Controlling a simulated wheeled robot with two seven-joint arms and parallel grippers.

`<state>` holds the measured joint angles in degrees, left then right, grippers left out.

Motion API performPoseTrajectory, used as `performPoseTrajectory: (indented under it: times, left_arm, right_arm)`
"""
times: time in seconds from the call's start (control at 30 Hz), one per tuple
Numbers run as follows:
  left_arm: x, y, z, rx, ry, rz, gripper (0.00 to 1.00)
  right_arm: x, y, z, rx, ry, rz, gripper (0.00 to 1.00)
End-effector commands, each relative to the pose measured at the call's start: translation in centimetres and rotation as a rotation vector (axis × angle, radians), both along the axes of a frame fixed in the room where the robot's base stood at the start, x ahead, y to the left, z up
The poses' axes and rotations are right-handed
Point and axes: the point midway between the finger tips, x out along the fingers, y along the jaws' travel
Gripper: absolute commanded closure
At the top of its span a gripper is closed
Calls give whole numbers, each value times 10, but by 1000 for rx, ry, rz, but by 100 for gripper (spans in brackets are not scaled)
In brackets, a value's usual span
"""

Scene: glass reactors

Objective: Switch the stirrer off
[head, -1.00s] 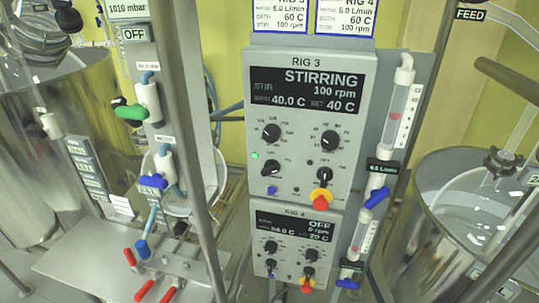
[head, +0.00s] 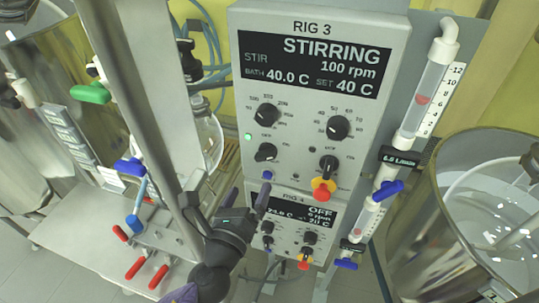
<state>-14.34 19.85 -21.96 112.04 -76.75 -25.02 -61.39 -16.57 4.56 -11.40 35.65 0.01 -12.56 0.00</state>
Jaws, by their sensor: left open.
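The Rig 3 control box (head: 300,135) stands in the middle of the head view. Its display (head: 314,64) reads STIRRING, 100 rpm, bath 40.0 C, set 40 C. Below are an upper left knob (head: 267,114), an upper right knob (head: 338,127), a lower left knob (head: 265,153) and a lower right knob (head: 328,165). A small green light (head: 248,137) is lit beside the lower left knob. My left gripper (head: 246,194) is open and empty, its fingers pointing up, below the lower left knob in the picture. Whether it touches the box is unclear. My right gripper is out of view.
A red-and-yellow emergency button (head: 323,188) sits under the lower right knob. The Rig 4 box (head: 285,228), reading OFF, is below, partly hidden by my gripper. A flow tube (head: 424,95) with a blue valve (head: 387,190) is at right. A metal post (head: 150,110) stands at left.

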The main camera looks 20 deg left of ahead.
Motion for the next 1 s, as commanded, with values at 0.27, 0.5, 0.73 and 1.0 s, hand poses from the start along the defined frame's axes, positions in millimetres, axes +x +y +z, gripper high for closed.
performPoseTrajectory:
  times: [0.27, 0.5, 0.73, 1.0]
  left_arm:
    - [38, -1, 0, 0, -4, 1, 0]
    - [85, -3, -3, -2, -1, 0, 0]
    - [99, -4, -3, -2, 1, -1, 0]
    - [99, -4, -3, -2, 1, -1, 15]
  right_arm:
    - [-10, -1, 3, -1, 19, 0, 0]
    - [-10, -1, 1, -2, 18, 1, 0]
    - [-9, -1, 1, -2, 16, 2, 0]
    - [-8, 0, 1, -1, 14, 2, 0]
